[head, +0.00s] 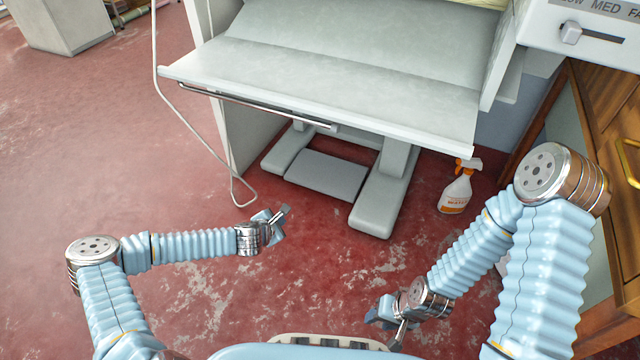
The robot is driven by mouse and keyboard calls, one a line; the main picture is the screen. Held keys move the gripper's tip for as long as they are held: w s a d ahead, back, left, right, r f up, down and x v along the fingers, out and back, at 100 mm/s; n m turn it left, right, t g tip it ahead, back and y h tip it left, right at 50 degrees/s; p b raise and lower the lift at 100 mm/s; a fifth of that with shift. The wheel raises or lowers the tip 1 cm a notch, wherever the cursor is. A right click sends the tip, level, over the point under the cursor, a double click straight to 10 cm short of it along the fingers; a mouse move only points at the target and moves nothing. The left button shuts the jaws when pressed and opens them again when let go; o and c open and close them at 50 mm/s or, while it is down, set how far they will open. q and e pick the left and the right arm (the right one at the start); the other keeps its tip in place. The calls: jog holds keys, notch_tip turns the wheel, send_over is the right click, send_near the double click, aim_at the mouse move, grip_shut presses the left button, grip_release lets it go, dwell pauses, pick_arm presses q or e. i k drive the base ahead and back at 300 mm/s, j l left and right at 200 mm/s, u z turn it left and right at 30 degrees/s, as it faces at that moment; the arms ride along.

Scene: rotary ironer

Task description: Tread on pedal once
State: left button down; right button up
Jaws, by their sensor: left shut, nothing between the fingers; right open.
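The pedal (325,174) is a flat grey plate low between the two feet of the rotary ironer (340,70), under its feed shelf. Nothing rests on it. My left gripper (283,214) is shut and empty, over the red floor in front of the ironer, a little left of and nearer to me than the pedal. My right gripper (385,328) is open and empty, low at the bottom of the view, well short of the pedal.
A white spray bottle (455,192) with an orange top stands right of the ironer's right foot (380,205). A pale cord (157,45) hangs at the left. A wooden cabinet (600,130) stands at the right. The red floor (120,180) at the left is clear.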

aim_at(342, 179)
jog(key=i+l, duration=0.2)
jog(key=i, duration=0.2)
jog(key=i+l, duration=0.25)
jog(key=i, duration=0.15)
